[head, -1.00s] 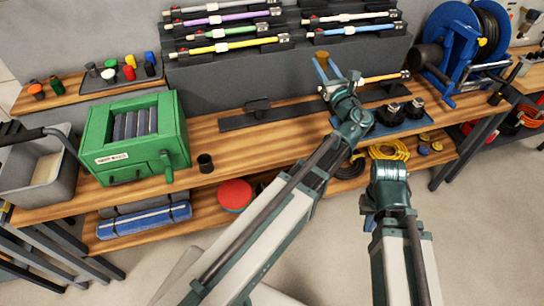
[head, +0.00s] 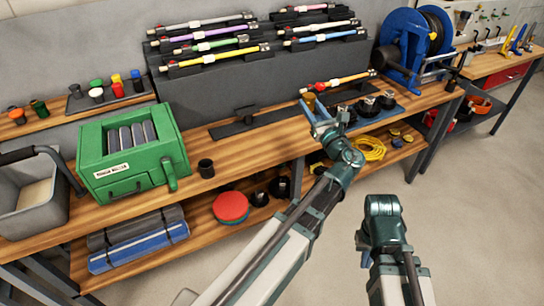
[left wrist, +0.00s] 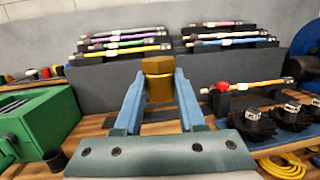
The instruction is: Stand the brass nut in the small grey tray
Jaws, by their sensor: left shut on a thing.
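The brass nut (left wrist: 158,79) is a gold hexagonal piece held between the blue fingers of my left gripper (left wrist: 158,95). In the head view the left gripper (head: 316,112) holds the nut (head: 309,101) up in front of the bench, near the left end of the orange rod. A small dark grey tray (head: 75,106) with several coloured caps and cups sits at the back left of the bench, far from the left gripper. I cannot tell if it is the task's tray. My right gripper (head: 364,244) hangs low over the floor at the right; its fingers are mostly hidden.
A green box with rollers (head: 130,160) and a black cup (head: 206,168) stand on the bench (head: 240,149). A grey bin (head: 30,205) is at far left, a blue hose reel (head: 405,45) at right. A dark rack (head: 230,90) of rods stands behind. Bench middle has clear wood.

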